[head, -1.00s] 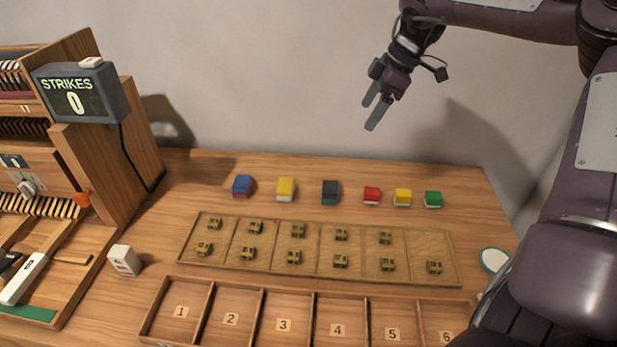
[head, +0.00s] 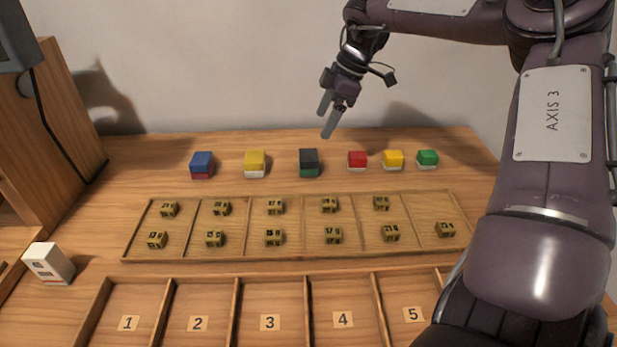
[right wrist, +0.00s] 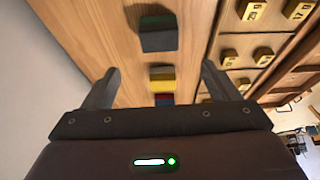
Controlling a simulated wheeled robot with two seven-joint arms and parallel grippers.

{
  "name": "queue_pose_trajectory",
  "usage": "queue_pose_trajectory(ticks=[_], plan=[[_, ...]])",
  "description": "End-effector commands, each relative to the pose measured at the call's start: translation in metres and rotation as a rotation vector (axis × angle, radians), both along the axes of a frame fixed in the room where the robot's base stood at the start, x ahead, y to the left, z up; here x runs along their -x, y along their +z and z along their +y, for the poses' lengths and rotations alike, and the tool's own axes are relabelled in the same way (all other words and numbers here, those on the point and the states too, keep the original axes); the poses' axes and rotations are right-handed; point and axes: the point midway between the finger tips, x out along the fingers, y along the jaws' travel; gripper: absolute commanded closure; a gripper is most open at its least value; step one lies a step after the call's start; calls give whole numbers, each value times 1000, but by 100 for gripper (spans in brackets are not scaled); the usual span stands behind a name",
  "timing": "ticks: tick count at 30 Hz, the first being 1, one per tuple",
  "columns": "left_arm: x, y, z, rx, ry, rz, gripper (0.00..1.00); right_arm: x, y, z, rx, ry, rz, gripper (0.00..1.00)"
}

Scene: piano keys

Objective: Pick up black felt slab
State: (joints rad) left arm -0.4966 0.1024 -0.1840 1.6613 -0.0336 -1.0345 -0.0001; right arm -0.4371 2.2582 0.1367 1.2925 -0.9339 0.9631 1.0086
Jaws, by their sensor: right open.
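The black felt slab (head: 309,155) lies on top of a green piece in the middle of the row of coloured blocks. In the right wrist view the black slab (right wrist: 159,42) shows beyond the fingertips, with green (right wrist: 157,21) beside it. My right gripper (head: 327,118) is open and empty, above and slightly right of the black slab in the head view, apart from it. Its two fingers also show in the right wrist view (right wrist: 160,75). My left gripper is not in view.
Blue-and-red (head: 202,165) and yellow-and-white (head: 255,163) blocks stand left of the slab; red (head: 357,159), yellow (head: 393,158) and green (head: 428,157) ones stand right. A shallow tray (head: 290,256) with small brass-coloured blocks and a numbered tray (head: 235,310) lie in front.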

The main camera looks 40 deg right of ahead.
Motion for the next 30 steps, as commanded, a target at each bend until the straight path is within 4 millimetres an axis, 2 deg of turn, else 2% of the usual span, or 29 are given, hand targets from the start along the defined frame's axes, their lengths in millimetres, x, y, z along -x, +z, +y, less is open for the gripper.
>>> queue_pose_trajectory(ticks=[1, 14, 21, 24, 30], plan=[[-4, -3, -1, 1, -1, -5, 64, 0, -15, 0, 1, 1, -1, 18], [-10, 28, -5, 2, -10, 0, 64, -8, -51, 10, 0, 2, 2, 18], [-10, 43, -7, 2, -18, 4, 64, -18, -83, 22, -1, 1, 3, 18], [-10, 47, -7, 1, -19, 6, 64, -20, -90, 25, 0, 0, 1, 18], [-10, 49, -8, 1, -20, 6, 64, -21, -91, 26, -1, 0, -1, 18]])
